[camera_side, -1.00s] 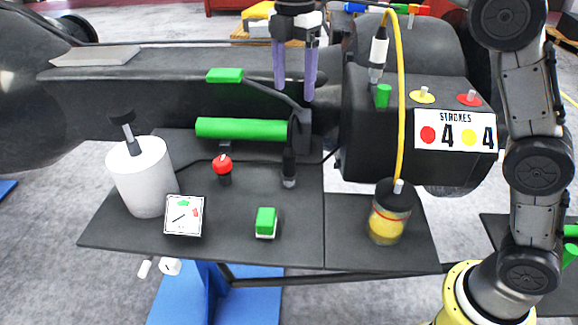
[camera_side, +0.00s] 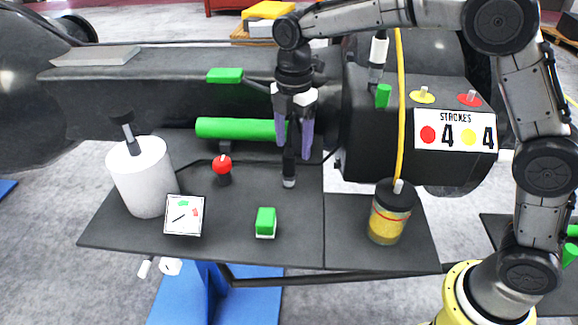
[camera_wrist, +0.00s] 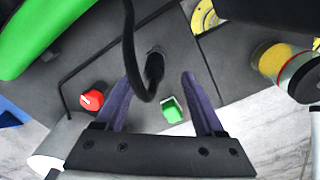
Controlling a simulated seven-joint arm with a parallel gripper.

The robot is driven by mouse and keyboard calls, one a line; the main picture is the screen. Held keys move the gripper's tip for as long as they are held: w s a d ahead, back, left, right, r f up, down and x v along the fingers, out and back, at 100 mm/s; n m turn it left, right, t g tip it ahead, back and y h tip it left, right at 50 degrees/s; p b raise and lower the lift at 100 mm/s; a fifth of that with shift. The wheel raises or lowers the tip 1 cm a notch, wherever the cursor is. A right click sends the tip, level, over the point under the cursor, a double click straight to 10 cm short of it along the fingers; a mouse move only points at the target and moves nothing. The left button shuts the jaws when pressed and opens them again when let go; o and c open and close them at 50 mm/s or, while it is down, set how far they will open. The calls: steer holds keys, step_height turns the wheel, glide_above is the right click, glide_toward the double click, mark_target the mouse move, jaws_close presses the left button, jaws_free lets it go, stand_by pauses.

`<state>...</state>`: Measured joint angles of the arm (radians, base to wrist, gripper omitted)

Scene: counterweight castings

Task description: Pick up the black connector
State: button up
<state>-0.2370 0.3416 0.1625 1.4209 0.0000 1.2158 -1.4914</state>
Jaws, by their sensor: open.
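The black connector (camera_side: 289,172) stands upright on the dark panel, with a pale lower end. In the wrist view the connector (camera_wrist: 155,66) shows between the finger lines, with its black cable looping over it. My gripper (camera_side: 294,150) is open, its two purple fingers pointing down on either side of the connector's upper part. In the wrist view my gripper (camera_wrist: 155,82) has the cable between its fingers. I cannot tell whether either finger touches the connector.
A red button (camera_side: 222,163) stands left of the connector and a green switch (camera_side: 266,222) in front. A green bar (camera_side: 238,129) lies behind. A yellow-filled jar (camera_side: 389,215) stands right, under a yellow cable (camera_side: 401,110). A white cylinder (camera_side: 140,176) stands far left.

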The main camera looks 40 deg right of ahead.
mark_target(289, 154)
steer(key=shift+w+a+f, duration=0.15)
steer(key=shift+w+f, duration=0.05)
steer(key=shift+f, duration=1.2)
steer(key=shift+w+a+f, duration=0.1)
steer(key=shift+w+f, duration=0.05)
steer(key=shift+f, duration=1.2)
jaws_close()
